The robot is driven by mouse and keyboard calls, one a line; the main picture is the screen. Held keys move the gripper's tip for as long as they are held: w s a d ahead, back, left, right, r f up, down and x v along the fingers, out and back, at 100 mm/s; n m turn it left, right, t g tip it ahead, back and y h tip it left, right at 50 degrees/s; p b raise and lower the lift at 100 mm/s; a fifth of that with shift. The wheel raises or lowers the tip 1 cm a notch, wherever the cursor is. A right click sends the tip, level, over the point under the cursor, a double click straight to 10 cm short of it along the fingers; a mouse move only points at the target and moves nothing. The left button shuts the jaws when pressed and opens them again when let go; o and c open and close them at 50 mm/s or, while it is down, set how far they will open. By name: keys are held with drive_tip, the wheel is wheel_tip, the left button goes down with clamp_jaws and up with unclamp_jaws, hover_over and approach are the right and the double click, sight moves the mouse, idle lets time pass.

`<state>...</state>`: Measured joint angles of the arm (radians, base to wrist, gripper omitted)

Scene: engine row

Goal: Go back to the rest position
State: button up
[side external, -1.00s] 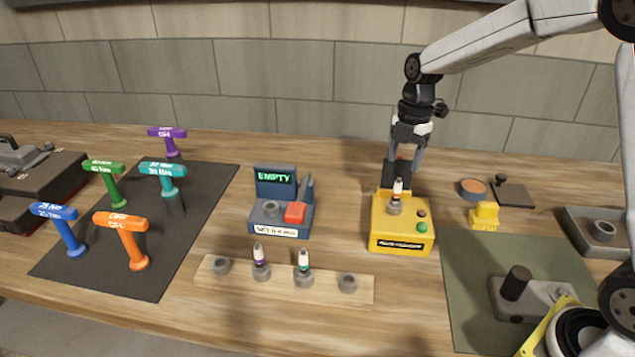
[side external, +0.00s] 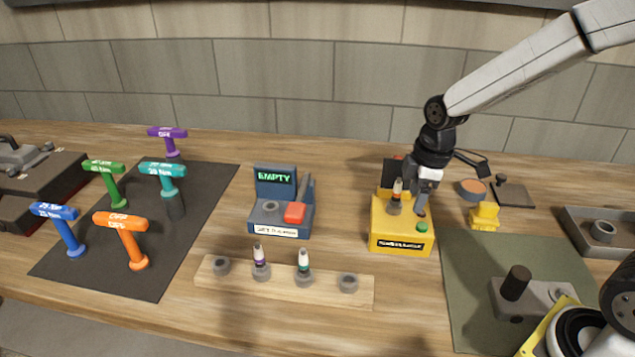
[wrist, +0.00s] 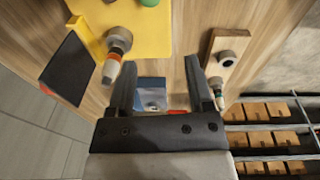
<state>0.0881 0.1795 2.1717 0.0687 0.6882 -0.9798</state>
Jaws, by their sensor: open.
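My gripper (side external: 424,196) is open and empty. In the side view its fingers overlap the right part of the yellow box (side external: 400,243), just right of a spark plug (side external: 397,188) standing upright in the box's socket. I cannot tell whether the fingers touch the box. The green button (side external: 422,227) shows, while the dark button beside it is hidden behind the finger. In the wrist view my gripper (wrist: 160,85) has its two fingers apart with nothing between them, and the plug (wrist: 115,52) lies outside them to the left.
The blue tester (side external: 280,219) reads EMPTY. A wooden rack (side external: 321,287) holds two plugs. Several coloured torque wrenches stand on the dark mat (side external: 120,275) at left. A yellow block (side external: 484,217), an orange-topped tin (side external: 473,189) and a green mat (side external: 465,290) lie right of the box.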

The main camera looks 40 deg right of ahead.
drive_tip(key=s+a+f+m+t, duration=0.1)
drive_tip(key=s+a+f+m, duration=0.1)
drive_tip(key=s+m, duration=0.6)
drive_tip(key=shift+s+a+f+m, duration=0.25)
drive_tip(key=shift+f+m, duration=0.55)
drive_tip(key=shift+f, duration=0.05)
idle(0.3)
